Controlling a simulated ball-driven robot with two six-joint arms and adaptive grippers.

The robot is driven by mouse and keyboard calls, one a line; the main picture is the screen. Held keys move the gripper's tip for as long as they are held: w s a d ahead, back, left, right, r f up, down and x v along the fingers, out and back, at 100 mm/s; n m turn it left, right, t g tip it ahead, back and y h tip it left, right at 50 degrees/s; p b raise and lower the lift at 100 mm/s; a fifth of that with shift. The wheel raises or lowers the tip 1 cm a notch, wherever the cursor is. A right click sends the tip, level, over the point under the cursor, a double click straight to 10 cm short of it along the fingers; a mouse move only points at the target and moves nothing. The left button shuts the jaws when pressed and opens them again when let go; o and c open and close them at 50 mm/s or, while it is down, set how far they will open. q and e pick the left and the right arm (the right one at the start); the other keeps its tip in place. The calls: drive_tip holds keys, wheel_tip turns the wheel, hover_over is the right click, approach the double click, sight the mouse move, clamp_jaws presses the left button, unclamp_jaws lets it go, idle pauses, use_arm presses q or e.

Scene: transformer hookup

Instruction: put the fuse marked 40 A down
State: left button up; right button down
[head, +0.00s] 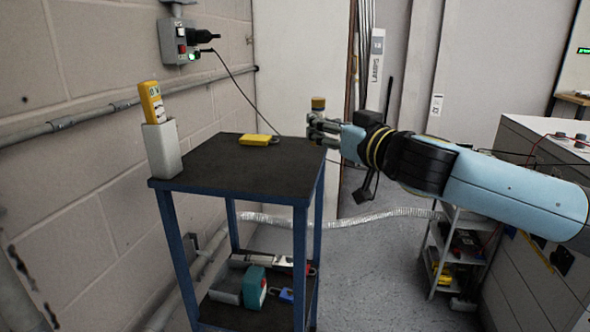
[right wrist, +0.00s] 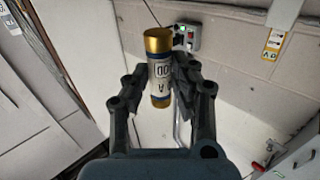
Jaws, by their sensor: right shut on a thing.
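A cylindrical fuse with gold end caps and a white label (right wrist: 160,82) is held upright between the fingers of my right gripper (right wrist: 163,88). Its label shows what look like two zeros and an A; the rest of the marking is turned away, and I cannot read 40 on it. In the head view the fuse's gold cap (head: 318,103) stands above the fingers of my right gripper (head: 322,126). That gripper is just beyond the right back corner of the dark-topped blue table (head: 230,178), apart from its top. My left gripper is not in view.
A yellow padlock-like item (head: 259,140) lies at the table's back. A grey holder (head: 162,150) with a yellow meter (head: 152,102) stands at its left edge. The middle and front of the top are clear. A wall socket box (head: 178,42) has a hanging cable.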

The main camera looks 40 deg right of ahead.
drive_tip(key=w+a+f, duration=0.1)
drive_tip(key=w, duration=0.1)
drive_tip(key=w+a+f, duration=0.1)
drive_tip(key=w, duration=0.1)
drive_tip(key=shift+a+f, duration=0.3)
drive_tip(key=shift+w+f, duration=0.1)
drive_tip(key=shift+f, duration=0.25)
wheel_tip(320, 180, down, 3)
drive_tip(key=shift+r+b, duration=0.1)
drive_tip(key=shift+b, duration=0.7)
drive_tip(key=shift+f, duration=0.35)
drive_tip(key=c, duration=1.5)
unclamp_jaws()
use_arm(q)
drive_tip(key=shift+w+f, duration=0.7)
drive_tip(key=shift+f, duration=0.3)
use_arm(e)
drive_tip(key=o, duration=0.4)
